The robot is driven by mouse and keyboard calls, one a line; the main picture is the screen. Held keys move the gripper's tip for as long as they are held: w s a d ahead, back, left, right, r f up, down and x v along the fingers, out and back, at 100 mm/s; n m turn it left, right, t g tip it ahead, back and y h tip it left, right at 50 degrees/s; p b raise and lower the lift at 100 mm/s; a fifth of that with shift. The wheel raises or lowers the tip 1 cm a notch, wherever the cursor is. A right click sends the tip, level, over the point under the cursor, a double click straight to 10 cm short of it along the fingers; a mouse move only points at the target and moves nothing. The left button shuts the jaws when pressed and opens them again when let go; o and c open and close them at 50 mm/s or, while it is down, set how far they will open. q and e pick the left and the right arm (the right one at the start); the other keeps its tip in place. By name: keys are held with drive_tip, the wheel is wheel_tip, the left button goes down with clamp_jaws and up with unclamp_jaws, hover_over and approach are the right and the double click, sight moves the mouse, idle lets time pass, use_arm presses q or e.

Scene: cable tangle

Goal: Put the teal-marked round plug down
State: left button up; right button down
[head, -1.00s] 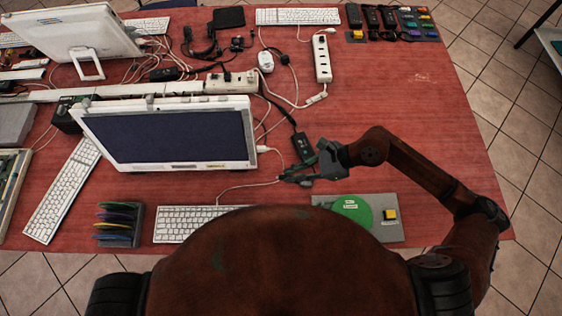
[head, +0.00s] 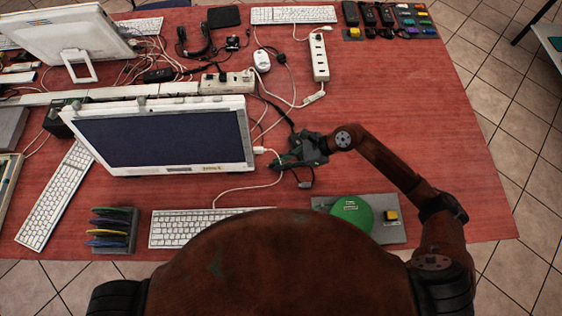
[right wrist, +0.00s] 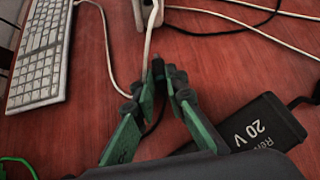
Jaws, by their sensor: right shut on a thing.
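My right gripper (head: 277,163) is beside the right edge of the white-framed monitor (head: 155,137), low over the red table. In the right wrist view, the green fingers of this gripper (right wrist: 164,88) are closed on a small dark round plug (right wrist: 158,69). Its tip sticks out past the fingertips. A thin black cable runs back between the fingers. The teal mark cannot be made out. My left gripper is not in view.
A white cable (right wrist: 149,35) runs close ahead of the plug. A grey mat (head: 320,201) with a green disc (head: 351,213) lies nearer me. The table to the right is clear.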

drive_tip(key=shift+f, duration=0.2)
drive_tip(key=c, duration=2)
unclamp_jaws()
drive_tip(key=shift+r, duration=0.1)
drive_tip(key=shift+o, duration=0.2)
drive_tip(key=shift+r, duration=0.1)
drive_tip(key=shift+d+r, duration=0.15)
drive_tip(key=shift+r, duration=0.1)
drive_tip(key=v, duration=1.1)
drive_tip(key=shift+d+r+p, duration=0.2)
drive_tip(key=shift+d+p, duration=0.05)
drive_tip(key=shift+p, duration=0.05)
